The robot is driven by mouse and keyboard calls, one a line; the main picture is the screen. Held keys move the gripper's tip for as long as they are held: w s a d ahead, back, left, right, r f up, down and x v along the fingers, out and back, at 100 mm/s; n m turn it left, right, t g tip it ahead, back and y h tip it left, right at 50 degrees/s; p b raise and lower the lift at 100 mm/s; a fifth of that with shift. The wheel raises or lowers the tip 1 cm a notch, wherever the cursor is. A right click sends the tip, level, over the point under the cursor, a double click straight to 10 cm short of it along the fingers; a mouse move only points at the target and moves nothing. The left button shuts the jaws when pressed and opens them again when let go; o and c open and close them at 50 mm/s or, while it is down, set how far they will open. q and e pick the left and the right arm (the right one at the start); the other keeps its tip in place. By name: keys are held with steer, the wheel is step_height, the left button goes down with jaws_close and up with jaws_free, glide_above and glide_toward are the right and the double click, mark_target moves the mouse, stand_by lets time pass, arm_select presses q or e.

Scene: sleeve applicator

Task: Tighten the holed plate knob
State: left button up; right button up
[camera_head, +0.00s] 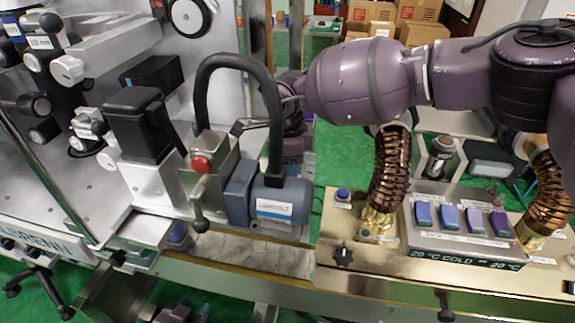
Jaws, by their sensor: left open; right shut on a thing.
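My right arm comes in from the right. Its gripper (241,127) reaches left behind the black cable loop of the motor unit. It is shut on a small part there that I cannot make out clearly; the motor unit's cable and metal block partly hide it. I cannot tell for sure which part is the holed plate knob. A dark ball-ended lever (200,222) hangs below the metal block, apart from both grippers.
The motor unit (272,213) stands in the middle above a metal rail. A control panel (465,237) with several blue and purple switches is at the right. A black dial (343,255) sits on its front. Cardboard boxes (420,12) stand at the back. Green floor shows below.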

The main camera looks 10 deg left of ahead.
steer(key=m+b, duration=0.1)
steer(key=m, duration=0.1)
steer(key=shift+f+m, duration=0.1)
steer(key=shift+m, duration=0.2)
steer(key=shift+m+b, duration=0.35)
steer(key=shift+m, duration=0.35)
steer(key=o, duration=0.9)
steer(key=shift+r, duration=0.6)
step_height(320, 180, up, 10)
steer(key=shift+f+b, duration=0.1)
steer(key=shift+b, duration=0.4)
